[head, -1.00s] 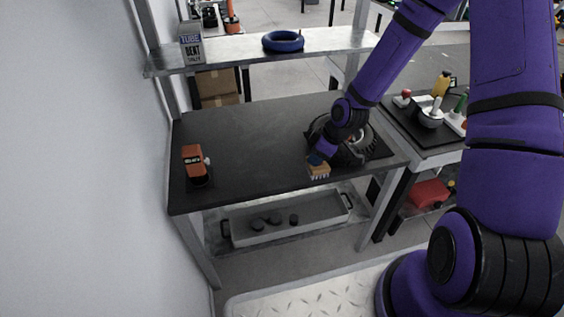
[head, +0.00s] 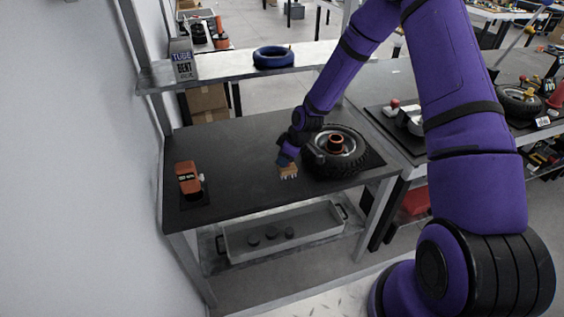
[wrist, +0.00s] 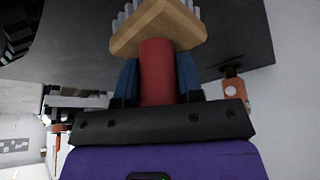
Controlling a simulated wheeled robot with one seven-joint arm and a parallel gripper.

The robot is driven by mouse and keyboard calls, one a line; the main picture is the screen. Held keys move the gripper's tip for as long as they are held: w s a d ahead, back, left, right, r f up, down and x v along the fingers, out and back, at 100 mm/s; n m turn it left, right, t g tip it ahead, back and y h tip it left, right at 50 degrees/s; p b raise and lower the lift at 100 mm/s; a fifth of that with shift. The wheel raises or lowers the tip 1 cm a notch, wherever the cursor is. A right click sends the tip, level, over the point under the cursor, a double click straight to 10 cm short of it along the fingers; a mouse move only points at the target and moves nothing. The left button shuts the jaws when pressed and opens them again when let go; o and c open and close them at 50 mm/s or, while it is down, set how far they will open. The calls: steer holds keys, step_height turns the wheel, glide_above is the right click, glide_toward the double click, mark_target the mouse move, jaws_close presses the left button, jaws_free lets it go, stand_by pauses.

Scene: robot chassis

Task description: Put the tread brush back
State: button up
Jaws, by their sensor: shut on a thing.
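The tread brush (head: 288,171) has a tan wooden head with pale bristles. In the wrist view the brush head (wrist: 158,27) sits on a red handle (wrist: 157,72). My gripper (head: 285,158) is shut on that handle, with a blue finger on each side (wrist: 157,80). The brush is held bristles down, over the dark bench top (head: 235,150), left of the wheel. I cannot tell whether the bristles touch the bench.
A black wheel (head: 345,160) lies at the bench's right end. An orange device (head: 188,178) stands at the left end. Above the back edge, a shelf (head: 225,65) holds a box (head: 182,60) and a blue ring (head: 273,57). The bench middle is clear.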

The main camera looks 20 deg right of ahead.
steer(key=shift+w+f, duration=0.1)
steer(key=shift+w, duration=0.85)
steer(key=shift+w+f, duration=0.15)
steer(key=shift+f, duration=1.6)
steer(key=shift+f, duration=0.15)
steer(key=o, duration=1)
steer(key=shift+c, duration=0.2)
